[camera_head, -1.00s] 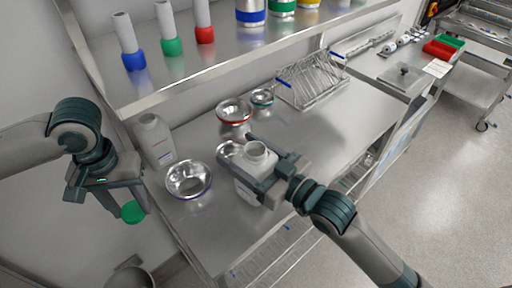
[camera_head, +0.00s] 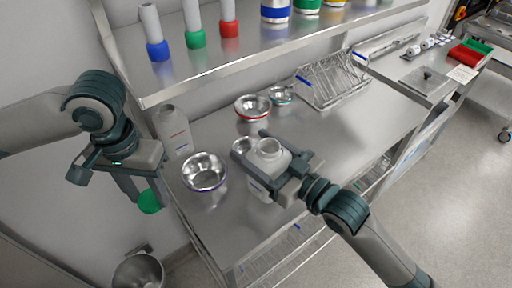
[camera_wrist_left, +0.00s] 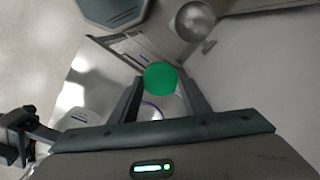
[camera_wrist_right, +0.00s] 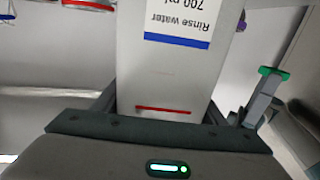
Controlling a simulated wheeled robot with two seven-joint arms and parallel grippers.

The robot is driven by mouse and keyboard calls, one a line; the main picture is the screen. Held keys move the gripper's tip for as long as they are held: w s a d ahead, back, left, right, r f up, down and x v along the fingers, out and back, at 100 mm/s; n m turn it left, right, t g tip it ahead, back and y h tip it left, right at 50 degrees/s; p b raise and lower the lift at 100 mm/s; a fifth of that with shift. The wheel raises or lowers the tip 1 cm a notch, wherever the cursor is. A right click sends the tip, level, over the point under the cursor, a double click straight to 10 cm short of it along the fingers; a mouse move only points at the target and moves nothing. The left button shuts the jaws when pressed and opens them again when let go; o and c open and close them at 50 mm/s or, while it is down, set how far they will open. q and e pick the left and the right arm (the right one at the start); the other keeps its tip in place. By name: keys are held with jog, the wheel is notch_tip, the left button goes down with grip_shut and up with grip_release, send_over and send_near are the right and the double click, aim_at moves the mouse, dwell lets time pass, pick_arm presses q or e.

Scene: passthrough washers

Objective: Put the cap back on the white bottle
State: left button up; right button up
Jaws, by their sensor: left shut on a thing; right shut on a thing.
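The white bottle (camera_head: 265,158) stands upright and uncapped on the steel counter, its open mouth facing up. My right gripper (camera_head: 280,165) is shut on the bottle's body. In the right wrist view the bottle (camera_wrist_right: 180,75) fills the space between the fingers and its label reads "Rinse water". The green cap (camera_head: 149,201) is held at the fingertips of my left gripper (camera_head: 146,190), off the counter's left edge and lower left of the bottle. The cap also shows between the fingers in the left wrist view (camera_wrist_left: 160,77).
A second, white bottle (camera_head: 173,130) stands at the counter's back left. Red-rimmed (camera_head: 253,107) and teal-rimmed (camera_head: 281,95) bowls and a wire rack (camera_head: 332,82) stand behind. A shelf (camera_head: 230,62) overhangs the back.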

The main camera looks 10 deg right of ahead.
pick_arm(q)
jog(key=s+d+r+m, duration=0.3)
jog(key=s+r+m, duration=0.1)
jog(key=r, duration=0.7)
jog(key=s+d+r+m, duration=0.2)
jog(key=s+r+m, duration=0.15)
jog(key=r, duration=0.65)
jog(key=m, duration=1.2)
send_near(269, 146)
jog(key=shift+s+a+n, duration=0.25)
jog(key=shift+s+a, duration=0.05)
jog(key=shift+s, duration=0.05)
jog(key=shift+w+d+f+m, duration=0.15)
jog(key=shift+w+d+m, duration=0.2)
jog(key=shift+m, duration=0.05)
jog(key=shift+f, duration=0.1)
jog(key=shift+f, duration=1.9)
jog(key=shift+f, duration=0.1)
jog(key=shift+f, duration=0.85)
